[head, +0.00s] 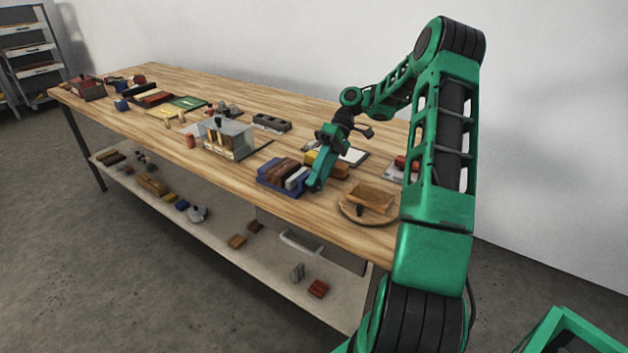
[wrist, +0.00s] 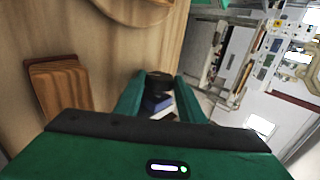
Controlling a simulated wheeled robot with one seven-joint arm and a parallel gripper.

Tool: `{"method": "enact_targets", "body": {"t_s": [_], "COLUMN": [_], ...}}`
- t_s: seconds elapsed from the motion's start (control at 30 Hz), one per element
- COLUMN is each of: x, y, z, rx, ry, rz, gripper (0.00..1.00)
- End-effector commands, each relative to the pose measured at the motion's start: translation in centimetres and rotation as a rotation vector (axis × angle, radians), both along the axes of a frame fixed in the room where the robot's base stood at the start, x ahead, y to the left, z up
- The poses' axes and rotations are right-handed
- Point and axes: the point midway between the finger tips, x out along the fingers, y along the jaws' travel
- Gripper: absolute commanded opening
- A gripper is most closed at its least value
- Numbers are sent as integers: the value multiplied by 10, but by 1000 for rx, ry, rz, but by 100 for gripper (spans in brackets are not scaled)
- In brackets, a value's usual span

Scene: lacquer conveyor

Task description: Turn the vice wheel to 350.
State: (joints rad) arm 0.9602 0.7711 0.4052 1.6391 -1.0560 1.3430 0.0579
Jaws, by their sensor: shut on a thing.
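A low blue vice-like body (head: 270,180) with a brown block and a pale piece on it stands at the table's front edge. My gripper (head: 316,184) reaches down at its right end. In the wrist view, my gripper (wrist: 163,88) has its two green fingers on either side of a dark round piece (wrist: 156,77), which looks like the vice wheel, and is shut on it. Blue and white parts show behind it between the fingers. The wheel is hidden in the head view, and no number or mark on it can be read.
Right of my gripper, a round wooden board (head: 347,209) carries a brown block (head: 372,197). A wooden block (wrist: 60,90) lies left in the wrist view. A lower shelf (head: 215,240) holds several small things.

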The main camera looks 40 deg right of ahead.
Motion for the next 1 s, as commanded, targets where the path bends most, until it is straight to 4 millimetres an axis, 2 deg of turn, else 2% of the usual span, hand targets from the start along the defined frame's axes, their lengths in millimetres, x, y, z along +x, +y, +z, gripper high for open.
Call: {"method": "enact_targets", "body": {"t_s": [0.37,0.4,0.47,1.0], "x": [0,0,0,4], "y": [-1,-1,-1,2], "z": [0,0,0,5], "rx": [0,0,0,2], "ry": [2,2,2,3], "rz": [-3,-3,-3,11], "gripper": [13,42,53,53]}}
